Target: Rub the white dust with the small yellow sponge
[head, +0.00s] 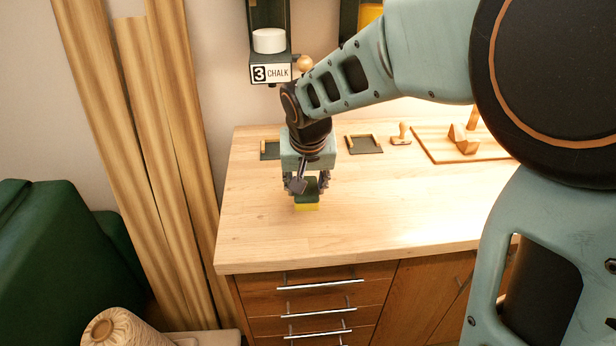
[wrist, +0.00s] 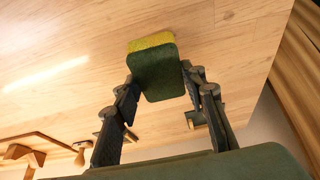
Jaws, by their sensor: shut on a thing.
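My gripper (head: 306,188) is over the middle-left of the wooden worktop and is shut on the small yellow sponge (head: 307,207). The sponge has a dark green top layer and a yellow lower layer. In the wrist view the sponge (wrist: 156,72) sits between the two fingers (wrist: 158,80), green face toward the camera, yellow edge beyond. Its underside is at or just above the worktop; I cannot tell whether it touches. I cannot make out any white dust on the worktop; the sponge and gripper hide the wood beneath them.
The worktop (head: 270,240) is clear around the sponge. At its back are dark green trays (head: 365,144), a wooden stamp (head: 402,134) and a board (head: 436,145) with wooden blocks. A dispenser labelled "3 CHALK" (head: 271,73) hangs on the wall above. Drawers (head: 312,300) are below.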

